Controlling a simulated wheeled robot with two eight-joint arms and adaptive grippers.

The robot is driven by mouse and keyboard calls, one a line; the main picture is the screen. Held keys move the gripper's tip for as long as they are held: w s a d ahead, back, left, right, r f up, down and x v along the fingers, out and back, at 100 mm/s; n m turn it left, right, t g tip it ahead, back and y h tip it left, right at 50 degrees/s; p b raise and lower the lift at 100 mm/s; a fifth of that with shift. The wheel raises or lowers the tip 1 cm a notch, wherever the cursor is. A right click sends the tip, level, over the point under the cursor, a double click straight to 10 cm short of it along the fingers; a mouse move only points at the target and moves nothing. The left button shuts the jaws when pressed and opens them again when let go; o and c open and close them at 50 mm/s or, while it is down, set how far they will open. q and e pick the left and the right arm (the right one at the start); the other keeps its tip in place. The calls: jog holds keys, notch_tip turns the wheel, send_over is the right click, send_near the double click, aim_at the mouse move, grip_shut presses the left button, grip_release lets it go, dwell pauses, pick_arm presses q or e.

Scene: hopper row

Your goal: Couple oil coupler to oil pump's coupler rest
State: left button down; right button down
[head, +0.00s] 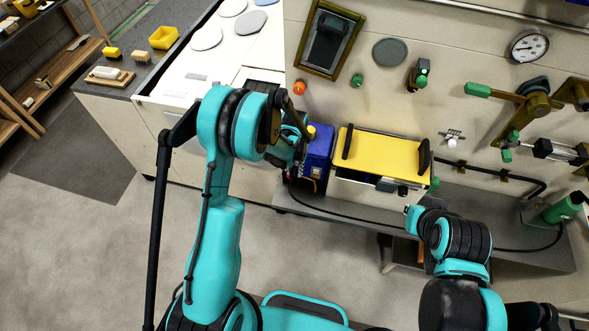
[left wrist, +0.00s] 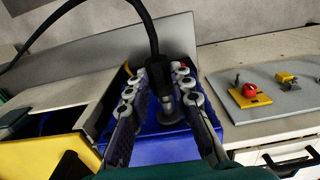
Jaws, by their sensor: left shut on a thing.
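The oil pump is a blue box (head: 319,158) left of the yellow-lidded unit; its blue top also shows in the left wrist view (left wrist: 155,150). My left gripper (head: 296,142) is at the pump, partly hidden by its own arm. In the left wrist view its fingers (left wrist: 160,88) are shut on the oil coupler (left wrist: 160,72), a black body with a metal lower end and a black hose. A grey round piece (left wrist: 173,131), apparently the coupler rest, is just below it. I cannot tell whether they touch. My right arm is in view, but I cannot make out its gripper.
A yellow-lidded unit (head: 381,156) stands close right of the pump. The black hose (head: 350,205) runs along the grey shelf (head: 460,215) towards a green holder (head: 563,207). The wall carries a gauge (head: 528,46) and several handles. A grey board with small parts (left wrist: 270,92) lies beside the pump.

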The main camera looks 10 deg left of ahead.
pick_arm(q)
jog(key=shift+s, duration=0.1)
jog(key=shift+s+b, duration=0.45)
jog(key=shift+s, duration=0.95)
jog(key=shift+s+b, duration=0.4)
jog(key=shift+s, duration=0.3)
dwell(1.0)
